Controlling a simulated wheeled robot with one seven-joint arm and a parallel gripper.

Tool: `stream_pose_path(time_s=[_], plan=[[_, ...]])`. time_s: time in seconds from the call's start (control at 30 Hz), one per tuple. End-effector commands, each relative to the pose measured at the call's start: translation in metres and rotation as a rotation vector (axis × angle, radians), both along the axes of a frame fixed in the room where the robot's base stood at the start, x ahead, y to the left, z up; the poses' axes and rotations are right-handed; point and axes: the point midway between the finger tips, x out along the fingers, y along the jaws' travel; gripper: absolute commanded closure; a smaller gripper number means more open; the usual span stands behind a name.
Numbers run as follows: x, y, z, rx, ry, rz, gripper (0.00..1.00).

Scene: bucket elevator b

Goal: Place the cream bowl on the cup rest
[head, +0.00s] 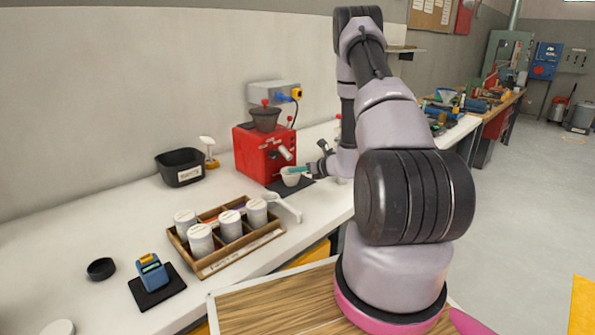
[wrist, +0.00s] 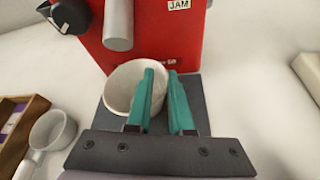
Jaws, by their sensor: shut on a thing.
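The cream bowl (wrist: 122,84) is in front of the red machine in the wrist view, and it also shows in the head view (head: 290,180). My gripper (wrist: 161,72) has its teal fingers shut on the bowl's right wall, one finger inside and one outside. In the head view my gripper (head: 301,169) reaches in from the right. The cup rest, a dark grey plate (wrist: 190,86), lies under the bowl at the machine's foot and shows in the head view (head: 303,185). I cannot tell whether the bowl's base touches it.
The red machine (head: 262,153) stands close behind the bowl, its grey spout (wrist: 118,25) overhanging just behind it. A wooden tray (head: 240,252) with white canisters and a white handled cup (wrist: 52,130) are to the left.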

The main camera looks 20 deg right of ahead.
Motion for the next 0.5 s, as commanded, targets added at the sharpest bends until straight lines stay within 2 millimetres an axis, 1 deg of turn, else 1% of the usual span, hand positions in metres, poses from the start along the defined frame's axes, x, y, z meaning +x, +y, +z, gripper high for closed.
stream_pose_path(time_s=[0.03,0.07,0.1,0.13,0.4,0.5], plan=[[0.0000,-0.0001,-0.0016,0.001,0.000,0.000,1.00],[0.0000,-0.0001,-0.0020,0.000,0.000,0.000,0.77],[0.0000,-0.0001,-0.0016,0.000,0.000,0.000,0.61],[0.0000,-0.0001,-0.0016,0.000,0.000,0.000,0.50],[-0.0002,-0.0002,-0.0014,0.000,0.000,0.000,0.50],[0.0000,-0.0003,0.0017,0.000,-0.001,0.000,0.50]])
